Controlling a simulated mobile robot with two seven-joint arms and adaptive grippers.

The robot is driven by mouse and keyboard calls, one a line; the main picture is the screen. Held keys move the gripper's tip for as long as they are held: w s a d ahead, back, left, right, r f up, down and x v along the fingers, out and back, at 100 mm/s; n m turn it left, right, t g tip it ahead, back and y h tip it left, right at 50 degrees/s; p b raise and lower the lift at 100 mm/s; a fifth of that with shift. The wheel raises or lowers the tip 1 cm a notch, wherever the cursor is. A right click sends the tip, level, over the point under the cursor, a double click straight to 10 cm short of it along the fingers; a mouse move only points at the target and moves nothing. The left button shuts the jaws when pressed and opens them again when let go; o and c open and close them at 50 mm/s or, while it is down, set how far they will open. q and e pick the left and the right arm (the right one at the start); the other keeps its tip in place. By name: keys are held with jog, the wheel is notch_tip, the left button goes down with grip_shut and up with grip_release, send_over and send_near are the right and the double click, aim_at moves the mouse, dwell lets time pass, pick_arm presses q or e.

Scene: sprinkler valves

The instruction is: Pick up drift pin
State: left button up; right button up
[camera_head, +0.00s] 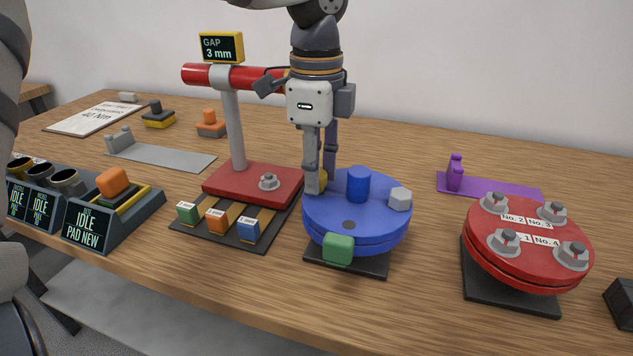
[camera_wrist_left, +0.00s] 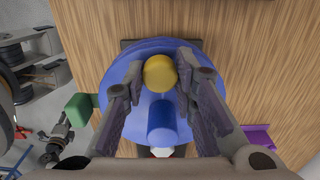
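My left gripper (camera_head: 321,180) points down over the left part of the blue disc (camera_head: 345,228). In the left wrist view its fingers stand apart on both sides of a round yellow-topped piece (camera_wrist_left: 160,73), with narrow gaps; the piece is mostly hidden in the head view. I cannot tell for sure that this is the drift pin. A blue cylinder (camera_head: 358,185) stands upright beside it, also between the open fingers' lower parts in the wrist view (camera_wrist_left: 161,122). What looks like my right gripper (camera_wrist_left: 52,150) is small at the wrist view's lower left.
A grey hex piece (camera_head: 400,199) and green block (camera_head: 338,249) sit at the disc's edge. The red gap stand (camera_head: 232,120) rises close to the left. A red bolted flange (camera_head: 528,245) and purple holder (camera_head: 490,186) are right. Bare wood lies between the discs.

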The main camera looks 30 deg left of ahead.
pick_arm(q)
grip_shut()
notch_tip(320, 180, up, 15)
dwell(0.6)
dwell(0.4)
